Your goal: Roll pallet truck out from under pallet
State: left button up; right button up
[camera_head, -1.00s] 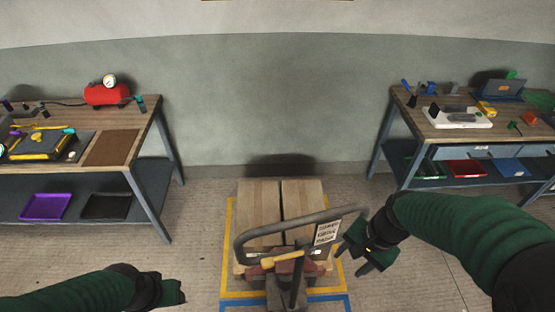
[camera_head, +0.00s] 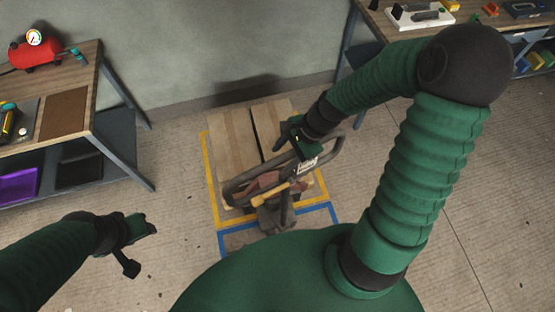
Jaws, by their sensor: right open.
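The pallet truck (camera_head: 277,216) stands with its looped handle (camera_head: 238,191) towards me, in front of the wooden pallet (camera_head: 232,142). A yellow lever (camera_head: 271,200) sits inside the handle loop. The truck's forks are hidden. My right gripper (camera_head: 296,140) is open at the far right part of the handle loop, over the pallet; I cannot tell whether it touches the bar. My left gripper (camera_head: 137,244) hangs over the floor to the left of the truck, apart from it, with its fingers spread.
Yellow floor tape (camera_head: 209,178) frames the pallet and blue tape (camera_head: 221,243) marks an area on the near side. A workbench with a red tank (camera_head: 36,52) stands left, another bench (camera_head: 399,22) at the back right. The floor (camera_head: 480,190) at right is clear.

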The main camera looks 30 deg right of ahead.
jog(key=x, duration=0.4)
jog(key=shift+a, duration=0.4)
jog(key=shift+s+a+f, duration=0.15)
jog(key=shift+s+a, duration=0.05)
jog(key=shift+a, duration=0.3)
jog(key=shift+w+d+f, duration=0.1)
jog(key=shift+w+d, duration=0.15)
jog(key=shift+d, duration=0.25)
jog(key=c, duration=0.7)
jog(key=shift+d, duration=0.1)
grip_shut()
pick_arm(q)
jog(key=shift+s+a+r, duration=0.1)
jog(key=shift+a, duration=0.3)
jog(key=shift+d, duration=0.15)
